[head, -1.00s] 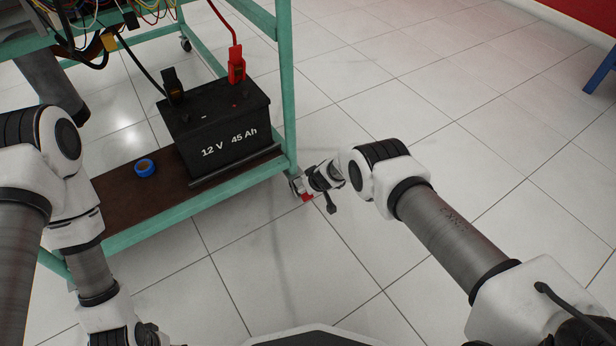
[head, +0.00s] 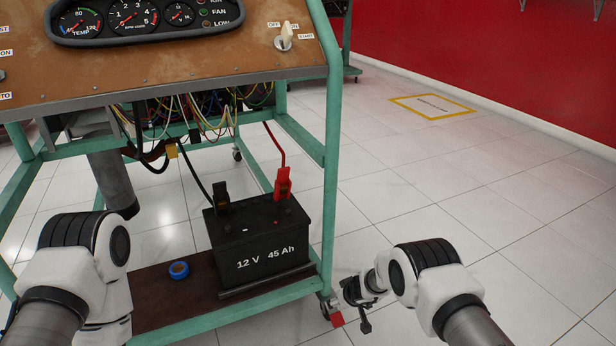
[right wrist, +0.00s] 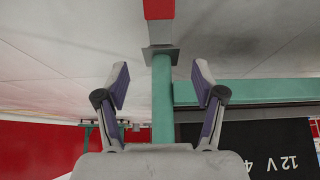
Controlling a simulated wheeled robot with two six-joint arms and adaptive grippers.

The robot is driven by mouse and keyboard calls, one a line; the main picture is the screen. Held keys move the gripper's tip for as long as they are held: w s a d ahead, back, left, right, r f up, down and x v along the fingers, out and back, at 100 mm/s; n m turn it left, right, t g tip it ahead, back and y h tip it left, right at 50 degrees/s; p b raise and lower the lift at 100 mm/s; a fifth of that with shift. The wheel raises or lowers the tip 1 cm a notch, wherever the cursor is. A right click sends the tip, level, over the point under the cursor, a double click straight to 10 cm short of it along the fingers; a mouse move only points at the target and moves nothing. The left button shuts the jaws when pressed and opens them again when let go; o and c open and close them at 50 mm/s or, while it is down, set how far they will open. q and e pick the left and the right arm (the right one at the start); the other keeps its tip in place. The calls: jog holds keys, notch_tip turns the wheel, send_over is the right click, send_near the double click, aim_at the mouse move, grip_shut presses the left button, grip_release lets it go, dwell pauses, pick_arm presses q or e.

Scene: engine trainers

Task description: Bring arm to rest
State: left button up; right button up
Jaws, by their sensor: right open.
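My right arm (head: 428,272) reaches in from the right in the head view. Its gripper (head: 358,297) is small and partly hidden, near the lower front right corner of the green stand. In the right wrist view my right gripper (right wrist: 160,82) is open with nothing between its fingers. A green post (right wrist: 162,105) of the stand shows beyond the fingers, apart from them as far as I can tell. My left arm (head: 85,265) comes in at the lower left. Its gripper is outside the picture.
The green stand (head: 330,190) carries a gauge panel (head: 145,22). Its lower shelf holds a black battery (head: 258,250) and a blue tape roll (head: 179,270). A red piece (head: 337,319) is at the corner caster. The tiled floor (head: 430,190) right of the stand is clear.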

jog(key=s+d+r+n+g+h+p, duration=0.15)
jog(key=s+d, duration=0.25)
jog(key=s, duration=0.5)
jog(key=s+d+g+h+p, duration=0.15)
jog(key=s+d, duration=0.25)
jog(key=s, duration=0.5)
jog(key=s+d+g+h, duration=0.1)
jog(key=s+d+g, duration=0.25)
jog(key=s, duration=0.55)
jog(key=s+a+r+m+y, duration=0.1)
jog(key=s+r, duration=0.3)
jog(key=s, duration=0.6)
jog(key=s+r+m+y, duration=0.1)
jog(key=s+r+m, duration=0.15)
jog(key=s, duration=0.75)
notch_tip(320, 180, up, 39)
jog(key=w+m+p, duration=0.2)
jog(key=p, duration=3.6)
jog(key=shift+a+f+t, duration=0.2)
jog(key=shift+a+t, duration=0.15)
